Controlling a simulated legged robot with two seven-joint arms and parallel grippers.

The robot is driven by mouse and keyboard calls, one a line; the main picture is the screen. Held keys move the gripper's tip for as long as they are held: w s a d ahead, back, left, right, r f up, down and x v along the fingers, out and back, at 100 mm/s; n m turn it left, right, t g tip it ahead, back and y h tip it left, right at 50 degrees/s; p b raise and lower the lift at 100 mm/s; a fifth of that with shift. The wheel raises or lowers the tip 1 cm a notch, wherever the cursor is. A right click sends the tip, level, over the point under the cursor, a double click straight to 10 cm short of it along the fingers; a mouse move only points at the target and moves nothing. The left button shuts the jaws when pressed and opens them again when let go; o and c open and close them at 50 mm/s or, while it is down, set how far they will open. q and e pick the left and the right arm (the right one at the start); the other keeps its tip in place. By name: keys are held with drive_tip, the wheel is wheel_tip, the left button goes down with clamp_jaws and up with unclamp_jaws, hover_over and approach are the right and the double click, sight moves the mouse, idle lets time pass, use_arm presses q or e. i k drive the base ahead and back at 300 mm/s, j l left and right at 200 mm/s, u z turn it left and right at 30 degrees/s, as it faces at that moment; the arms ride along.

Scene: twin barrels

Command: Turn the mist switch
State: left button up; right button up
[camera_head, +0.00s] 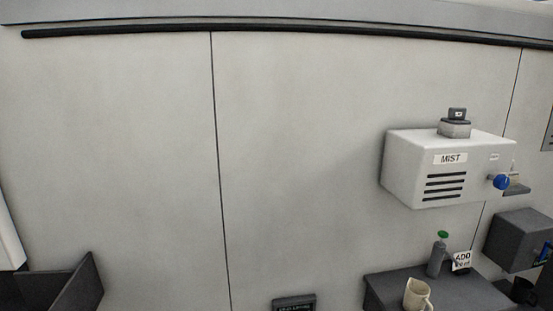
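The mist unit (440,168) is a white box on the wall at the right, with a "MIST" label and dark vent slots on its front. A blue round knob (501,182) sticks out at the right end of its front, below a small label. It looks like the mist switch; its setting cannot be read. A small dark block (455,125) sits on top of the box. Neither of my grippers shows in the head view.
Below the box, a dark shelf (390,287) bears a grey bottle with a green top (437,254), a small sign (462,261) and a cream jug (417,295). A dark box (520,239) is at the far right. The wall (110,140) at left is bare.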

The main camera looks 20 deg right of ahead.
sight(500, 182)
drive_tip(key=z, duration=1.75)
